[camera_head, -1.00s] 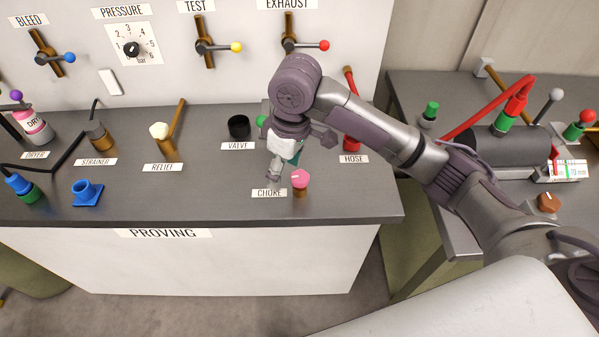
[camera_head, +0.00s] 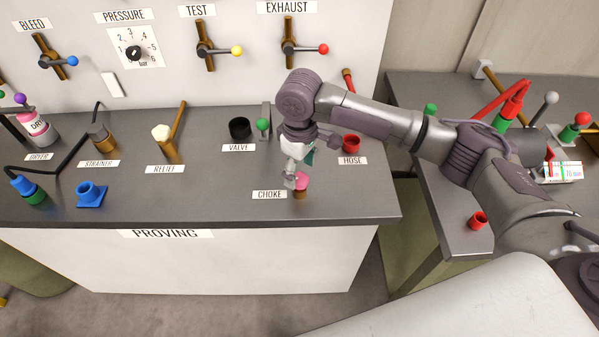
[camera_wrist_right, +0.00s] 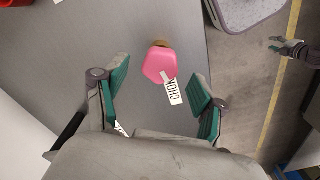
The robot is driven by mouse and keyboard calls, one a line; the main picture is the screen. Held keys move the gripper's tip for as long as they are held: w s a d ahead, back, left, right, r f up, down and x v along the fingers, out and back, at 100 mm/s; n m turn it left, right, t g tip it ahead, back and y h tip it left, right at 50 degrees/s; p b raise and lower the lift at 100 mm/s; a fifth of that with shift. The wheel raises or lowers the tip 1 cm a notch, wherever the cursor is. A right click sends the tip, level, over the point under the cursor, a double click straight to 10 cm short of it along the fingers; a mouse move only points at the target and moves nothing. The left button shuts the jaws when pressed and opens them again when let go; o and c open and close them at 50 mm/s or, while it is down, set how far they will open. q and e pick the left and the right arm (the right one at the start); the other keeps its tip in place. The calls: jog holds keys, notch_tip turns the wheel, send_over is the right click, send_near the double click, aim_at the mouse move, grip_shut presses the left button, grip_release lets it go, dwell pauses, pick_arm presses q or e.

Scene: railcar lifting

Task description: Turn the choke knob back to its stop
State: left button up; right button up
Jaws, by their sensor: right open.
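The choke knob (camera_head: 302,181) is pink on a brass stem and stands on the grey bench top beside the CHOKE label (camera_head: 269,195). My right gripper (camera_head: 291,181) is over the knob, pointing down, and covers part of its left side. In the right wrist view the pink knob (camera_wrist_right: 159,64) shows a white mark and lies ahead of and between the two spread green-padded fingers of this gripper (camera_wrist_right: 153,96). The fingers are open, with gaps on both sides. At the wrist view's right edge a gripper (camera_wrist_right: 292,49), apparently my left one, hangs over the floor, too small to judge.
A red hose fitting (camera_head: 351,144), a green ball knob (camera_head: 262,125) and a black valve cup (camera_head: 239,128) stand behind the knob. The brass relief valve (camera_head: 167,142) is to the left. The bench front is clear. A red cup (camera_head: 478,220) stands on the right-hand table.

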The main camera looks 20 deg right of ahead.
aim_at(299, 182)
jog(key=shift+f, duration=1.35)
jog(key=c, duration=1.1)
